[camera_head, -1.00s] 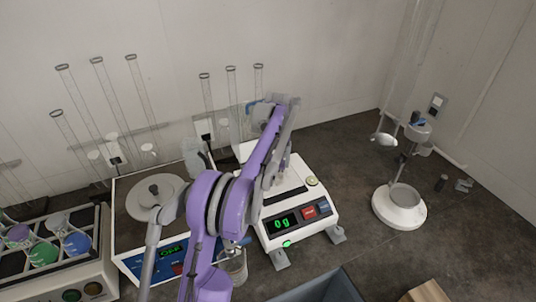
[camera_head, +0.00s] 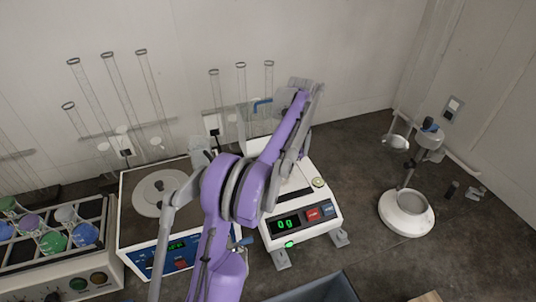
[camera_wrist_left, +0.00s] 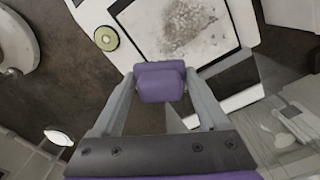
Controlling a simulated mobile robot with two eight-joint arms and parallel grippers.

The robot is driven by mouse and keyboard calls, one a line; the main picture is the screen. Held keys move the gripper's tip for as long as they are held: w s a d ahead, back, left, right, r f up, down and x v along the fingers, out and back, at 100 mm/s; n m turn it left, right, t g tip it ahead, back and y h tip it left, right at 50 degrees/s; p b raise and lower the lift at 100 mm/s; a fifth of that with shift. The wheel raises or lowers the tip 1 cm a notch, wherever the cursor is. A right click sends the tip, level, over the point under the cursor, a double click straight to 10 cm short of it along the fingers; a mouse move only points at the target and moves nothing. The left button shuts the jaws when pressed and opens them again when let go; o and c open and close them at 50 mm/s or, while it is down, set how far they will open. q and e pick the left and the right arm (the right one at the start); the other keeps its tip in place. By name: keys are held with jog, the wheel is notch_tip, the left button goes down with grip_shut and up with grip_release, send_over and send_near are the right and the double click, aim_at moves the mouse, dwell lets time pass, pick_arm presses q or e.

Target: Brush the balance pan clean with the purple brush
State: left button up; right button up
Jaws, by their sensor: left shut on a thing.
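The white balance (camera_head: 300,222) stands in the middle of the bench, its display reading 0 g. Its pan (camera_wrist_left: 190,32) shows in the left wrist view as a pale square with a dark border, with a patch of grey powder (camera_wrist_left: 188,24) on it. My left gripper (camera_wrist_left: 160,86) is shut on the purple brush (camera_wrist_left: 160,80), which lies over the near edge of the pan in that view. Its bristles are hidden, so I cannot tell whether they touch the pan. In the head view my arm hides most of the pan and the brush. My right gripper is not in view.
A hotplate (camera_head: 160,235) stands left of the balance, beside a rack of coloured flasks (camera_head: 52,240). A white stand with a bowl (camera_head: 406,213) is at the right. A grey bin (camera_head: 318,290) lies at the front edge. Glass tubes line the back wall.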

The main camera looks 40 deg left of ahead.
pick_arm(q)
jog(key=shift+r+p, duration=0.4)
jog(key=shift+r, duration=0.95)
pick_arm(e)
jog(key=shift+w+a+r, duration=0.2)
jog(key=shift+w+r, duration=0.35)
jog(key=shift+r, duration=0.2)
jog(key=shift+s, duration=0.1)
pick_arm(q)
jog(key=shift+s+f, duration=0.1)
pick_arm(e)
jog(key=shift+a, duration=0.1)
